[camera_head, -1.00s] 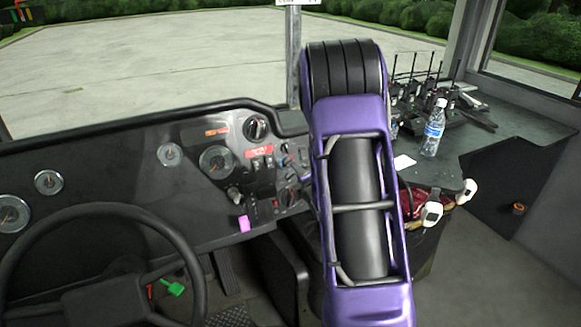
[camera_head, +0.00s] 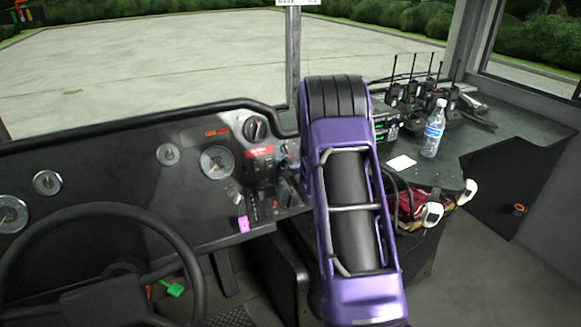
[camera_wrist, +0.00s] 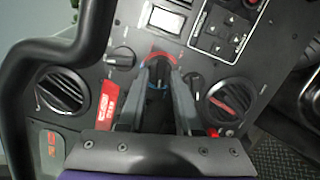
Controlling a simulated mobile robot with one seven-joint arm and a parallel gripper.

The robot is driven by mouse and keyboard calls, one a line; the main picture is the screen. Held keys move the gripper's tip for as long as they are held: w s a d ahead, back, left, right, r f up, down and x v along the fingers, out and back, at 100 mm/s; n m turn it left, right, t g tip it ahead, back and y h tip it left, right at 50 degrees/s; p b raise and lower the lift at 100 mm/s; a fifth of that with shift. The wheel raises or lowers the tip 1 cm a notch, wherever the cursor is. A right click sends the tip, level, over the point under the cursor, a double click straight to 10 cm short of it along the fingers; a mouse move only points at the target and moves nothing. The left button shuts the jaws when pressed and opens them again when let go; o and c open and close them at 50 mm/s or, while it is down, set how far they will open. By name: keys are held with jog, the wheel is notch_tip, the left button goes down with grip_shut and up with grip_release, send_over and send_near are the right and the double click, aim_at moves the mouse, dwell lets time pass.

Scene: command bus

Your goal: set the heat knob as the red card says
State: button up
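The red card (camera_wrist: 110,98) with pale lettering is on the panel left of my gripper in the wrist view; its lettering is too small to read. In the head view my arm hides the gripper.
Another knob (camera_wrist: 122,58) sits close left of the fingers. Round vents (camera_wrist: 64,91) and (camera_wrist: 231,101) flank them. A thick dark bar (camera_wrist: 92,40) runs along the left. The steering wheel (camera_head: 100,209) and water bottle (camera_head: 434,130) stand apart from my arm.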

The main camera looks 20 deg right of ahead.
grip_shut()
